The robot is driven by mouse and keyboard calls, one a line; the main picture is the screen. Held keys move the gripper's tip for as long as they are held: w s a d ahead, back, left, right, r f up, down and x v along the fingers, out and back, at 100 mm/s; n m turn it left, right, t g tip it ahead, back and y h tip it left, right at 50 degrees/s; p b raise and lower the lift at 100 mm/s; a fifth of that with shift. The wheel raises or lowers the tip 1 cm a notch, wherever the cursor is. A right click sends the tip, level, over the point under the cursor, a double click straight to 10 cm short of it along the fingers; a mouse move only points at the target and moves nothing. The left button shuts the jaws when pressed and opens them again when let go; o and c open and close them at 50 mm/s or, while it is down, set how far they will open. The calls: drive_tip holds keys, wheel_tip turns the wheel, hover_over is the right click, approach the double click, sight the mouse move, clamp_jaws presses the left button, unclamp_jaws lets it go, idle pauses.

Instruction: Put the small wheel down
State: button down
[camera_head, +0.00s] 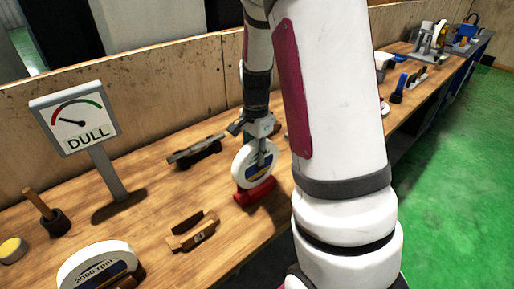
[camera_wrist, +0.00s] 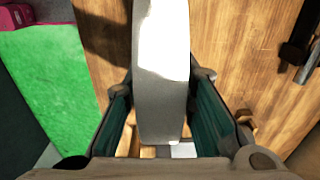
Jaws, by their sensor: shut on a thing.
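The small wheel (camera_head: 248,165) is a white disc with a blue and yellow label. It stands upright in my gripper (camera_head: 262,150), directly above a red cradle (camera_head: 255,192) on the bench. I cannot tell whether it touches the cradle. In the wrist view the wheel (camera_wrist: 162,75) shows edge-on as a grey-white band between the two fingers of my gripper (camera_wrist: 165,115), which is shut on it. An empty wooden cradle (camera_head: 193,232) sits on the bench to the left of the red one.
The wooden bench (camera_head: 150,215) carries a "DULL" gauge sign (camera_head: 75,115), a larger "2000 rpm" wheel (camera_head: 95,265), a dark tool (camera_head: 195,150), a mallet-like item (camera_head: 47,212) and a yellow-topped pot (camera_head: 12,250). A wooden wall (camera_head: 150,85) runs behind. Green floor (camera_head: 450,130) lies right.

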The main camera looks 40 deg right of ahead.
sight(256, 168)
drive_tip(key=shift+a+f, duration=0.1)
drive_tip(key=shift+f, duration=2.1)
drive_tip(key=shift+f, duration=0.1)
drive_tip(key=c, duration=1.3)
unclamp_jaws()
drive_tip(key=shift+c, duration=0.2)
wheel_tip(256, 168, up, 12)
drive_tip(key=shift+f, duration=0.1)
drive_tip(key=s+a+r+n+t, duration=0.2)
drive_tip(key=s+a+r+n, duration=0.4)
drive_tip(key=s+a+n, duration=0.2)
drive_tip(key=s+a+r+n+t, duration=0.3)
drive_tip(key=s+a+r+n, duration=0.4)
drive_tip(key=s+a+n, duration=0.2)
drive_tip(key=shift+s+a+n, duration=0.15)
drive_tip(key=shift+a+n, duration=0.15)
drive_tip(key=shift+a, duration=0.1)
